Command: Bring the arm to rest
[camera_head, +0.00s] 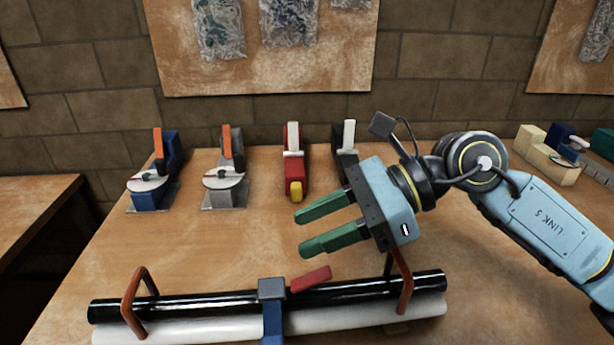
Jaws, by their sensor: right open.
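My right arm (552,225) comes in from the right over the wooden table. My right gripper (318,223) is open, with its two green fingers pointing left and nothing between them. It is above the table, beyond the black pole (210,307) and in front of the row of tools. My left gripper is not in view.
The black pole and a white pole (355,318) lie along the front, with red-brown handles (136,307), a blue clamp (272,290) and a red piece (311,279). Several tools, including a blue one (152,185) and a red one (294,167), stand by the wall. The left-middle tabletop (180,245) is clear.

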